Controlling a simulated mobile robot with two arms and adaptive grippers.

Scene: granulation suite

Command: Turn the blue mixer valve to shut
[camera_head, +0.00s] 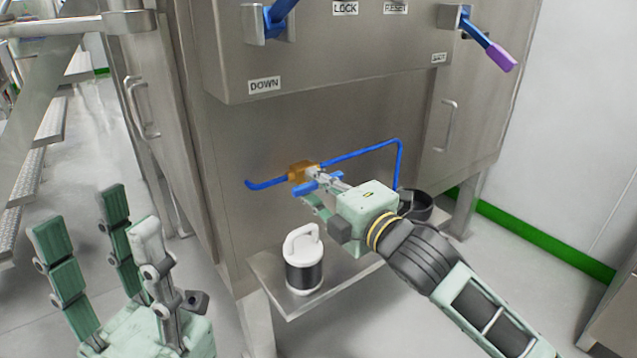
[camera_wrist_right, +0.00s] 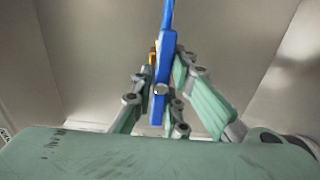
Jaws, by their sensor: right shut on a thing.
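The blue valve handle (camera_head: 312,185) sits on a brass valve body (camera_head: 301,171) on the front of the steel mixer. A blue pipe (camera_head: 362,152) runs from the valve to the right and bends down. My right gripper (camera_head: 318,184) reaches in from the right and is shut on the blue handle. In the right wrist view the blue handle (camera_wrist_right: 164,65) stands upright between the fingers (camera_wrist_right: 160,92). The brass body is mostly hidden there. My left gripper (camera_head: 128,245) is open and empty at the lower left, away from the mixer.
A white-lidded canister (camera_head: 303,262) stands on a steel shelf (camera_head: 300,303) below the valve. A dark round container (camera_head: 415,204) is behind my right wrist. The steel cabinet with lever handles (camera_head: 488,43) overhangs above. Open floor lies at the right.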

